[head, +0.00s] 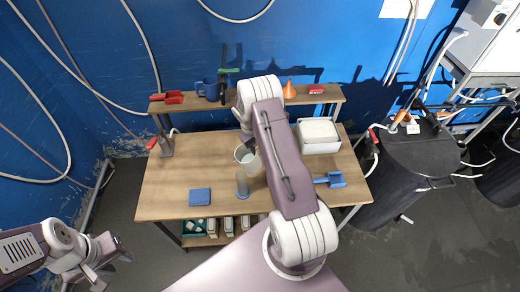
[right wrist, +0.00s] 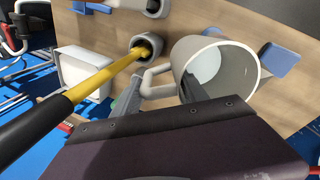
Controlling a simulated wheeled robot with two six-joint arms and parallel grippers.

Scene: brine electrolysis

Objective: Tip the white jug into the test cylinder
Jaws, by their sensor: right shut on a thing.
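The white jug (head: 246,158) is over the middle of the wooden table, partly covered by my right arm. In the right wrist view its round open mouth and pale inside show (right wrist: 222,68), and it looks tilted. My right gripper (right wrist: 160,88) is shut on the jug's handle. In the head view my arm hides the right fingers. The test cylinder (head: 242,185), grey and see-through, stands upright just in front of the jug, seemingly apart from it. I cannot make it out surely in the wrist view. My left gripper (head: 108,262) is open and empty, off the table at lower left.
A blue pad (head: 200,196) lies left of the cylinder. A white box (head: 318,136) and a blue tool (head: 330,180) are at the right. A back shelf (head: 190,106) holds a blue mug (head: 208,91) and an orange funnel (head: 289,90). A black drum (head: 405,165) stands right of the table.

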